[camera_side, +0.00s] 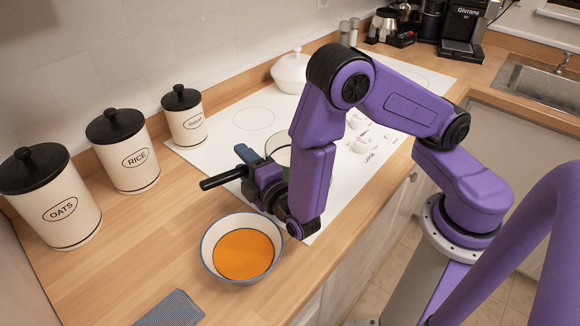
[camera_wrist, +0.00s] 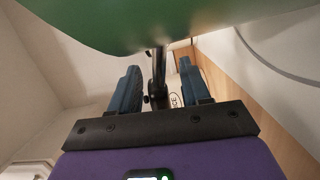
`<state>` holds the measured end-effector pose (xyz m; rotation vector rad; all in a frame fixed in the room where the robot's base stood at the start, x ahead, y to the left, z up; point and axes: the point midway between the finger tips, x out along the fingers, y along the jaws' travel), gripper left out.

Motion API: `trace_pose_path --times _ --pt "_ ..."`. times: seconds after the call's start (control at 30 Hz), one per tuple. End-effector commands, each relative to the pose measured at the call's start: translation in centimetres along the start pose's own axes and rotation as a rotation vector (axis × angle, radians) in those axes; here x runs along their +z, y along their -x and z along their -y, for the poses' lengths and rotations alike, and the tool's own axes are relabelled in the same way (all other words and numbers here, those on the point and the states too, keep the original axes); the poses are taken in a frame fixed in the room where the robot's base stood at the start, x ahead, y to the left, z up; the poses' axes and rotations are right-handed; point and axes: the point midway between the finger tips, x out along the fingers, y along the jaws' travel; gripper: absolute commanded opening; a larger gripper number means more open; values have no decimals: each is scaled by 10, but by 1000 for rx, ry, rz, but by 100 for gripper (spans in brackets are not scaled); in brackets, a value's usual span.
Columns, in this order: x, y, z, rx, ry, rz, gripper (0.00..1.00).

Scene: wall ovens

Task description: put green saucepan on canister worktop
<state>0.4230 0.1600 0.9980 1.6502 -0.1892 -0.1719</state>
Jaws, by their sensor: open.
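The green saucepan is on the white cooktop, mostly hidden behind my arm in the side view; its black handle (camera_side: 222,178) points left toward the canisters. In the wrist view its green wall (camera_wrist: 150,20) fills the top. My gripper (camera_side: 252,168) is at the handle, with its blue fingers open. In the wrist view the dark handle (camera_wrist: 158,75) shows between the two fingertips (camera_wrist: 157,80), with gaps on both sides. The canister worktop (camera_side: 150,215) is the wooden counter on the left, in front of the canisters.
Oats (camera_side: 50,197), rice (camera_side: 125,152) and sugar (camera_side: 185,117) canisters line the wall. A bowl (camera_side: 242,248) of orange content and a grey ribbed item (camera_side: 172,310) are at the front. A white lidded pot (camera_side: 290,72) stands behind. Worktop between canisters and bowl is clear.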

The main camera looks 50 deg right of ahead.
Motion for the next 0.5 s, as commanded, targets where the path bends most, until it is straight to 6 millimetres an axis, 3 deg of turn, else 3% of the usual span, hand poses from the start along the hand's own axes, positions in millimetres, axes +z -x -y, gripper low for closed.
trace_pose_path --times 0.27,0.4,0.5 --pt "0 -3 0 0 0 0 47" --pt "0 -3 0 0 0 0 1" --pt "0 -3 0 0 0 0 0"
